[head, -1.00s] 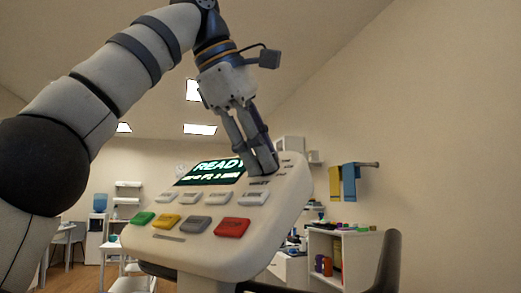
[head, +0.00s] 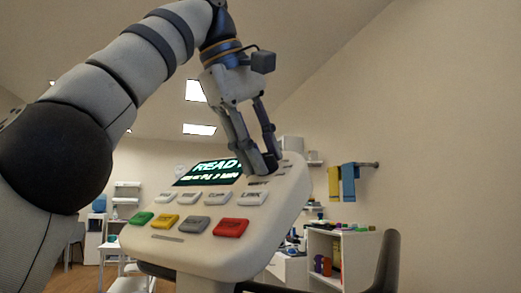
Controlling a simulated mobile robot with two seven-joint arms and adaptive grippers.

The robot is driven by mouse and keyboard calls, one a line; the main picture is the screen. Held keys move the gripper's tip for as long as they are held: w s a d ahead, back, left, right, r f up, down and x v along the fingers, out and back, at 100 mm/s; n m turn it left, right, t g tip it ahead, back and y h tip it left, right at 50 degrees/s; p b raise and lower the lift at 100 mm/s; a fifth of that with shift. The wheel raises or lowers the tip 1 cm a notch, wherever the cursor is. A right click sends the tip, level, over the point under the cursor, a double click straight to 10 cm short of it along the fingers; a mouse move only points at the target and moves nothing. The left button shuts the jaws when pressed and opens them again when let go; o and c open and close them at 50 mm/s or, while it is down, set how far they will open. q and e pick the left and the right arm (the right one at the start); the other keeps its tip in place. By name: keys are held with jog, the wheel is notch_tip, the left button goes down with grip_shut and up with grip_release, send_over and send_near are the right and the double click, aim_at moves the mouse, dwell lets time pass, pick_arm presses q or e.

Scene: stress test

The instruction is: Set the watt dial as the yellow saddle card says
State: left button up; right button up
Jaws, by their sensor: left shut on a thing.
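The white console (head: 200,245) stands tilted in front of me with a dark screen (head: 211,172). Green letters on the screen begin "READ", and the rest is covered by my gripper. My left gripper (head: 266,166) reaches down to the console's upper right, beside the screen. Its fingers are shut on the watt dial, which is largely hidden behind the fingertips. Small labels around that spot are too small to read. The yellow saddle card is not visible. My right gripper is not in view.
The console has green (head: 142,218), yellow (head: 164,222), grey (head: 194,225) and red (head: 231,228) buttons, with a row of pale ones above. A shelf unit (head: 312,243) stands behind at right. Yellow (head: 334,183) and blue (head: 349,184) towels hang on the wall.

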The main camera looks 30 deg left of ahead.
pick_arm(q)
jog(key=shift+w+f, duration=0.1)
jog(key=shift+f, duration=0.1)
jog(key=o, duration=1)
jog(key=shift+o, duration=0.9)
jog(key=shift+r, duration=0.1)
